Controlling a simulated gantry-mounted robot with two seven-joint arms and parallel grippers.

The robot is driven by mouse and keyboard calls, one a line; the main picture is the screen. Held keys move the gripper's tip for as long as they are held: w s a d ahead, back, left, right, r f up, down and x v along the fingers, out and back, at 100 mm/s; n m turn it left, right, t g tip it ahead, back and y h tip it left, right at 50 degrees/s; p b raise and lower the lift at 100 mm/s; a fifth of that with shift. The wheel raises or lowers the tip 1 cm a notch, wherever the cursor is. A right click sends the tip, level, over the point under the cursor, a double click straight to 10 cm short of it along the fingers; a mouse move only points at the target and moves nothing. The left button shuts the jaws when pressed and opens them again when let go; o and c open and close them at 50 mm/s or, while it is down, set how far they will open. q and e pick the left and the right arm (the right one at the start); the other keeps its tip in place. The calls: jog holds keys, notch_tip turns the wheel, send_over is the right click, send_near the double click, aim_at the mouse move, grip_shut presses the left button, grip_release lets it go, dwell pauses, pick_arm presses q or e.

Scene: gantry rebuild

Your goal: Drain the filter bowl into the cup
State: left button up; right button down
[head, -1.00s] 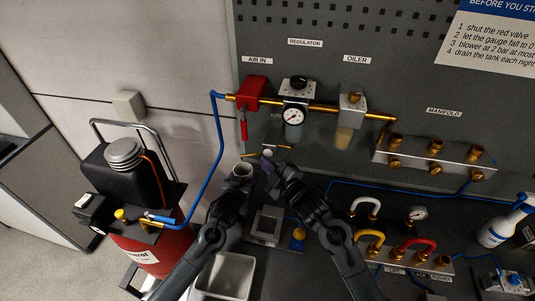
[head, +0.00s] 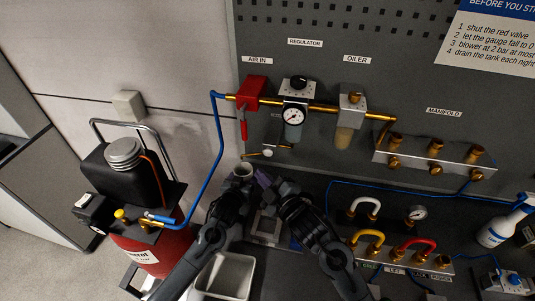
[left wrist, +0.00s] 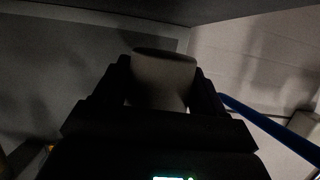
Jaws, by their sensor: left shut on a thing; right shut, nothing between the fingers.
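The filter bowl (head: 292,132) is a small clear bowl under the regulator gauge, on the wall panel. My left gripper (head: 240,178) is shut on the pale cup (head: 244,169), which it holds below and left of the bowl, apart from it. The cup also shows between the fingers in the left wrist view (left wrist: 163,78); its inside is not visible there. My right gripper (head: 263,178) is shut and empty, close to the right of the cup and below the bowl. A small white round part (head: 267,153) shows just above it.
The red air-in valve (head: 253,92) with its hanging lever and the oiler (head: 350,120) flank the regulator. A blue hose (head: 212,160) runs down to the red compressor (head: 155,252) at left. A white bin (head: 226,276) stands below my arms; the manifold (head: 435,160) is at right.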

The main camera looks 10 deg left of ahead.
dwell(0.4)
pick_arm(q)
jog(key=shift+p+v, duration=1.05)
jog(key=shift+p, duration=0.2)
jog(key=s+p, duration=0.3)
jog(key=shift+s+f, duration=0.15)
jog(key=shift+s+f+p, duration=0.15)
jog(key=shift+s+p, duration=0.35)
jog(key=shift+s, duration=0.35)
